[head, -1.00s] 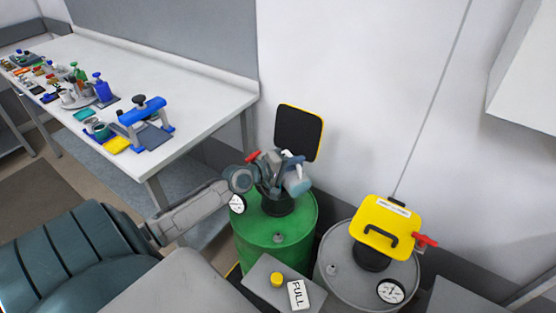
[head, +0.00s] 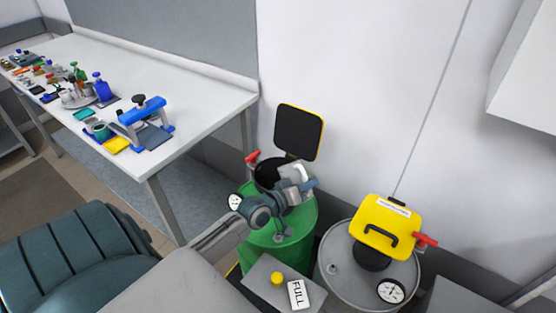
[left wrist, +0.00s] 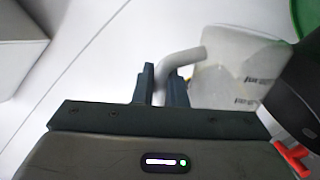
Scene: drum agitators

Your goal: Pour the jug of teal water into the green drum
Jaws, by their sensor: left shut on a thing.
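The green drum (head: 268,258) stands upright in the head view, its yellow-rimmed lid (head: 299,132) swung open and its black mouth (head: 268,173) uncovered. My left gripper (head: 300,188) is shut on the handle of a pale jug (head: 296,172), just right of the mouth and above the drum. In the left wrist view the grey handle sits between the fingers (left wrist: 161,85), and the jug (left wrist: 232,70) looks translucent with dark print. The black mouth (left wrist: 297,88) is close beside it. No teal water shows in the jug now. My right gripper is not in view.
A grey drum (head: 345,275) with a shut yellow lid (head: 387,227) stands at right. A small stand with a yellow button (head: 277,279) and a FULL sign (head: 298,294) is in front. A white workbench (head: 190,100) with several items is at left. A wall stands behind the drums.

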